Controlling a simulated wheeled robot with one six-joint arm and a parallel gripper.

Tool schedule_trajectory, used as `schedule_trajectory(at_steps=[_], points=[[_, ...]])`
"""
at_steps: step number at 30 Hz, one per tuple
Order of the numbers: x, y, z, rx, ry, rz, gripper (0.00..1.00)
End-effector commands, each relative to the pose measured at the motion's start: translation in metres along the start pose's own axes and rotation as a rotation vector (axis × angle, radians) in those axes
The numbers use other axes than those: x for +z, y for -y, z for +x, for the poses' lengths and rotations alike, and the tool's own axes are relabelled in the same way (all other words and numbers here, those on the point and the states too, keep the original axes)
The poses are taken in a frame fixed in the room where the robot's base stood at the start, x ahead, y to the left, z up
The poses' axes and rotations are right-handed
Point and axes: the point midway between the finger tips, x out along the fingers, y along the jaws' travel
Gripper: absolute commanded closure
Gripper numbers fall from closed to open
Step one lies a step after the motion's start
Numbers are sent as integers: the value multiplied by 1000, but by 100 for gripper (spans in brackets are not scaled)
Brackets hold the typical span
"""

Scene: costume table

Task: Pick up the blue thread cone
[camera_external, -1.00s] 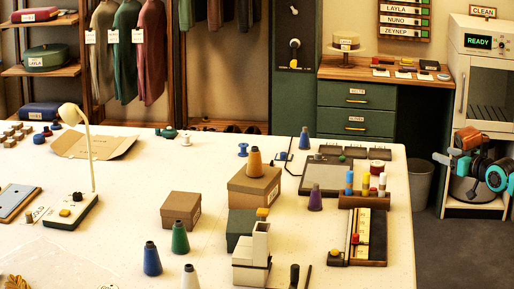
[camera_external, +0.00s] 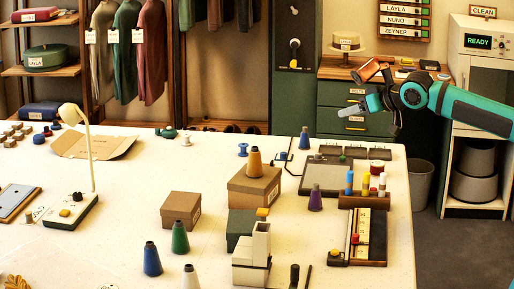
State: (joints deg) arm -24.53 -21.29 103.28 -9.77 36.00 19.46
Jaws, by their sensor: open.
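A blue thread cone (camera_external: 152,259) stands upright at the front of the white table, left of a green cone (camera_external: 180,237). A second, darker blue cone (camera_external: 304,138) stands upright near the table's back edge. My gripper (camera_external: 356,112) is open and empty. It is in the air at the upper right, in front of the green drawers, and apart from both blue cones.
An orange cone (camera_external: 254,162) stands on a brown box (camera_external: 254,188). A purple cone (camera_external: 315,197), a spool rack (camera_external: 363,202) and a pale cone (camera_external: 189,278) stand nearby. A lamp (camera_external: 91,150) rises at left. The table's middle left is mostly clear.

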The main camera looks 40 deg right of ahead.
Motion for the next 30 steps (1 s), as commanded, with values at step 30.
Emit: schedule_trajectory(at_steps=[30], points=[[0, 365, 161, 19, 406, -38, 42]])
